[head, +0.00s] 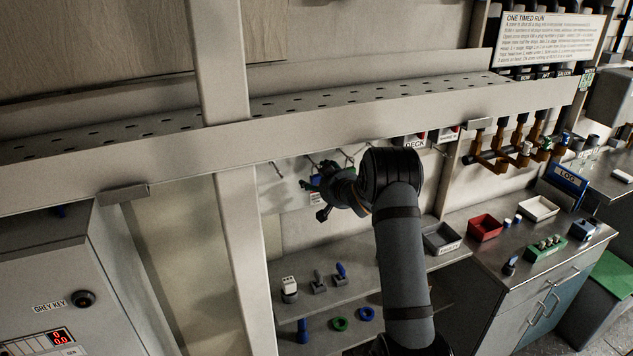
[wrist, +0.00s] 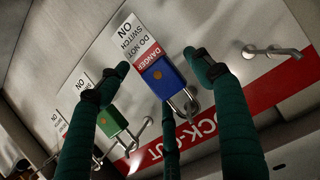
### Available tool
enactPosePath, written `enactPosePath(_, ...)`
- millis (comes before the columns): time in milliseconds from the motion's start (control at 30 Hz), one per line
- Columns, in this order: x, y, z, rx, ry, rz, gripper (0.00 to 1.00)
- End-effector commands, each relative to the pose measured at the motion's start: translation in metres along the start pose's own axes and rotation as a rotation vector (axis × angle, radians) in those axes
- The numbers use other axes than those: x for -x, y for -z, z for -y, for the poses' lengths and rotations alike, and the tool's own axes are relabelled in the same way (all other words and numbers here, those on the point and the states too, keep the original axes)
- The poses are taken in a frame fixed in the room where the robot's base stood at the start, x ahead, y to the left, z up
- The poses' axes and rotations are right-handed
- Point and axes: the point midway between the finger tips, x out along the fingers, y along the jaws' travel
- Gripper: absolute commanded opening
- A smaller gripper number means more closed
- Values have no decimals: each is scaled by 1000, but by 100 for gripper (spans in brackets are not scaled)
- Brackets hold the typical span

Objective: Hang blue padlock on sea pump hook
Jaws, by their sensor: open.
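The blue padlock (wrist: 163,78) hangs by its shackle on a metal hook of a white lock-out board in the wrist view, with a white and red danger tag (wrist: 137,43) beside it. My gripper (wrist: 160,68) is open, with dark green fingers on either side of the blue padlock and another finger below it. I cannot see clear contact. In the head view my gripper (head: 338,188) is in front of the board under the long shelf beam, and largely hides the padlock. No hook label reading sea pump is legible.
A green padlock (wrist: 112,120) hangs left of the blue one, close to my left finger. An empty hook (wrist: 275,51) is to the right. The perforated beam (head: 300,130) runs above my arm. Below are a shelf with small items and a grey tray (head: 441,238).

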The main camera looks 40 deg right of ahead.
Motion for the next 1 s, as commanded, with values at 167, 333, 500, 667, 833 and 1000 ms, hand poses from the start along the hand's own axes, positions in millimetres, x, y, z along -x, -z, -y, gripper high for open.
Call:
enactPosePath(167,0,0,0,0,0,0,57)
enactPosePath(333,0,0,0,0,0,0,47)
enactPosePath(500,0,0,0,0,1,0,38)
enactPosePath(667,0,0,0,-1,0,0,28)
enactPosePath(833,0,0,0,-1,0,0,18)
enactPosePath(1000,0,1,0,-1,-1,-1,10)
